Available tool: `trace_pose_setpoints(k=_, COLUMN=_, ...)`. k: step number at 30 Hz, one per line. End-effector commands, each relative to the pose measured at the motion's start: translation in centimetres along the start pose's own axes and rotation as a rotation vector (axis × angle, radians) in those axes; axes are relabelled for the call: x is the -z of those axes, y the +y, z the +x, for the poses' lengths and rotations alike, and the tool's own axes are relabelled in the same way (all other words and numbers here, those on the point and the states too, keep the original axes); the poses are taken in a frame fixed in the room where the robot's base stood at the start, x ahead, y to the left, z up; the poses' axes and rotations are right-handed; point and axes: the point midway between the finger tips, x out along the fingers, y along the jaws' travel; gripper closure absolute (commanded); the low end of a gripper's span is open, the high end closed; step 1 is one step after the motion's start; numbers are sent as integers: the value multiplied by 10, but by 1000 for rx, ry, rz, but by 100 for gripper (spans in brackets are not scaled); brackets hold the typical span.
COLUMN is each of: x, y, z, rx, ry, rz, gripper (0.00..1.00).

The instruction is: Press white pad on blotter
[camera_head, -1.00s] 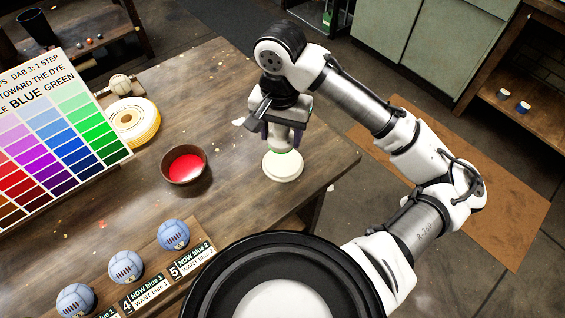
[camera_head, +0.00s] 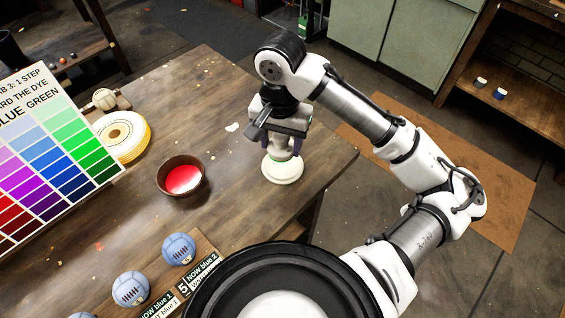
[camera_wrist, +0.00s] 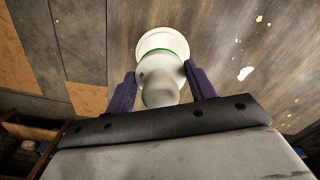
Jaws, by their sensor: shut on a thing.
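The white pad (camera_head: 282,170) is a round white base with a pale handle and a green ring. My gripper (camera_head: 284,143) is shut on its handle from above. In the wrist view the pad (camera_wrist: 152,43) points away from me between the two dark purple fingers. It is upright near the right part of the table; I cannot tell if it touches the wood. The likely blotter (camera_head: 121,135) is a round white disc stack with a yellowish edge at the table's left, apart from the pad and partly behind the colour chart.
A brown bowl of red dye (camera_head: 181,177) stands between pad and disc stack. A colour chart (camera_head: 52,160) rises at left. A pale ball (camera_head: 104,99) sits behind the stack. Blue balls (camera_head: 178,249) and labels line the front. Bare table (camera_head: 195,95) lies behind the bowl.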

Motion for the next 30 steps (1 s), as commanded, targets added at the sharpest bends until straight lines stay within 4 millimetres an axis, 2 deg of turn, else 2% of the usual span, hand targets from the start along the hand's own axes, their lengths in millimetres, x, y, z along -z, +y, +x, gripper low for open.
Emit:
trace_pose_setpoints(k=8, x=2, y=0, z=11, rx=1, ry=-1, rz=0, gripper=63)
trace_pose_setpoints(k=19, x=12, y=-1, z=54, rx=1, ry=-1, rz=1, gripper=63)
trace_pose_setpoints(k=30, x=14, y=-1, z=58, rx=0, ry=0, rz=0, gripper=63)
